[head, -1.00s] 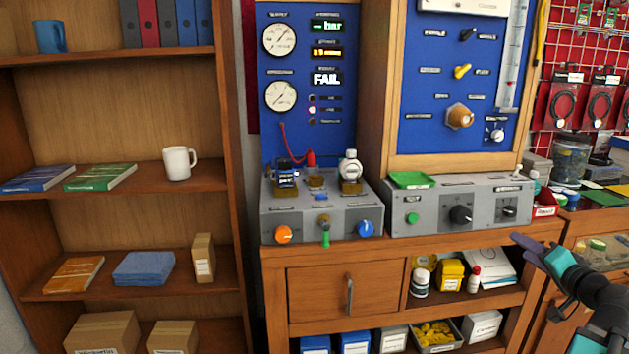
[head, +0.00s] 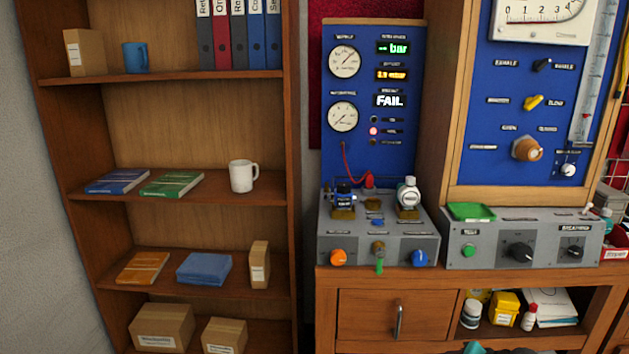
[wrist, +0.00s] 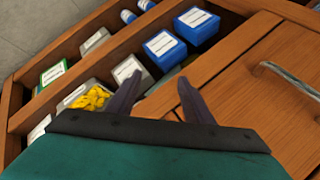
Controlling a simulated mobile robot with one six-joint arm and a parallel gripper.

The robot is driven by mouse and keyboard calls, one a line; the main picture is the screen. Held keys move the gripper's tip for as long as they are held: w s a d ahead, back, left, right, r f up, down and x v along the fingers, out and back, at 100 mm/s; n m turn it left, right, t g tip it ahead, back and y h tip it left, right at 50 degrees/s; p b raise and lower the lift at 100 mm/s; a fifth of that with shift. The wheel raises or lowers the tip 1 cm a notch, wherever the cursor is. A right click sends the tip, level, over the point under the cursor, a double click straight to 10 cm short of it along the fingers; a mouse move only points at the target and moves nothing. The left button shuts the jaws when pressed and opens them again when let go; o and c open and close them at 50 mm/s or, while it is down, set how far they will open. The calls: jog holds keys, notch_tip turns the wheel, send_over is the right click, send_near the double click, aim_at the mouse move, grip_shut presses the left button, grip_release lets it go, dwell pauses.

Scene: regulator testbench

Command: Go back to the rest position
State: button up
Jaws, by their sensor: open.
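My gripper (wrist: 160,100) shows in the wrist view, its two dark fingers spread apart with nothing between them. It is open, in front of the wooden bench's lower part, with the drawer front (wrist: 245,95) at the right and the low open shelf at the left. In the head view only a small teal and dark part of my arm shows at the bottom edge; the fingers cannot be made out there.
The wooden bench (head: 350,283) carries the grey regulator console (head: 395,240) and a second control box (head: 525,240). The drawer handle (wrist: 290,78) sticks out near my gripper. Blue boxes (wrist: 163,48) and a tray of yellow parts (wrist: 95,98) fill the low shelf. A bookshelf (head: 190,82) stands left.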

jog(key=s+a+f+n+g+p, duration=0.2)
jog(key=s+a+f+g, duration=0.2)
jog(key=s+a+f, duration=0.3)
jog(key=s+a+f+n+g+p, duration=0.1)
jog(key=s+a+f+g+p, duration=0.25)
jog(key=a+f, duration=0.5)
jog(key=s+a+f+n+g+h+p, duration=0.1)
jog(key=s+a, duration=0.3)
jog(key=s, duration=0.6)
jog(key=s+a+f+n+g+h+p, duration=0.2)
jog(key=s+a+f+n+g, duration=0.1)
jog(key=s, duration=0.7)
jog(key=shift+s+a+f+n+g+h+p, duration=0.35)
jog(key=shift+a+f+n+g, duration=0.1)
jog(key=shift+f+g, duration=0.35)
